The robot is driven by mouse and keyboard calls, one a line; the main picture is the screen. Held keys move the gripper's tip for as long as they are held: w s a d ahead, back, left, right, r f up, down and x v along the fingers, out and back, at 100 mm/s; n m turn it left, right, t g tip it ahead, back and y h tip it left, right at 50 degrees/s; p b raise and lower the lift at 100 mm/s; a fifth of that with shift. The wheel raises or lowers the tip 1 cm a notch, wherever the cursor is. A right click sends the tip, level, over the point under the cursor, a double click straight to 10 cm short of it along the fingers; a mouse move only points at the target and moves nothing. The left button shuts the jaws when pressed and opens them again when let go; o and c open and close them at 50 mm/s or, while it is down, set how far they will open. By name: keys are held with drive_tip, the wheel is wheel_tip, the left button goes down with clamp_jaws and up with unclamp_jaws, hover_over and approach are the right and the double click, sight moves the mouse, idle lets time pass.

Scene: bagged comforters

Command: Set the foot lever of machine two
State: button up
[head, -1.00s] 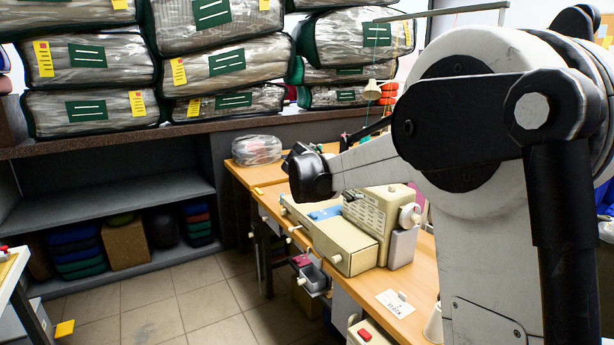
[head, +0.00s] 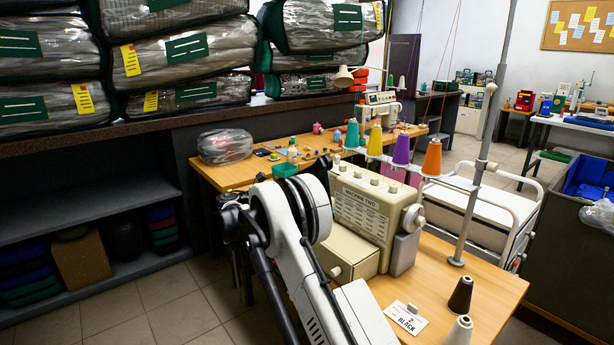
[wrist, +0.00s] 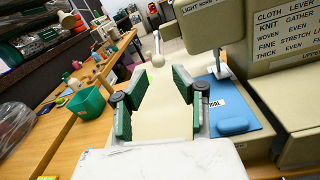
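Machine two (head: 366,210) is a cream sewing machine on the wooden bench, with a printed panel and several knobs on top. In the wrist view its printed panel (wrist: 284,40) is at the right and lists cloth and lever settings. A white ball-ended lever (wrist: 157,59) stands beyond my fingertips, apart from them. A second small white lever (wrist: 221,68) shows at the machine's front; I cannot tell which is the foot lever. My gripper (wrist: 156,88) is open and empty above the machine's cream bed. In the head view my arm hides part of the machine's left side.
A green bin (wrist: 87,103) and a bagged bundle (head: 225,146) stand on the bench further left. Thread cones (head: 401,150) stand behind the machine. A card marked black (head: 407,318) lies in front, near a metal pole (head: 487,130).

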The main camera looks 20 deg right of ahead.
drive_tip(key=x, duration=1.3)
drive_tip(key=shift+w+d+f+b, duration=0.1)
drive_tip(key=shift+w+d+b, duration=0.2)
drive_tip(key=shift+d+b, duration=0.05)
clamp_jaws()
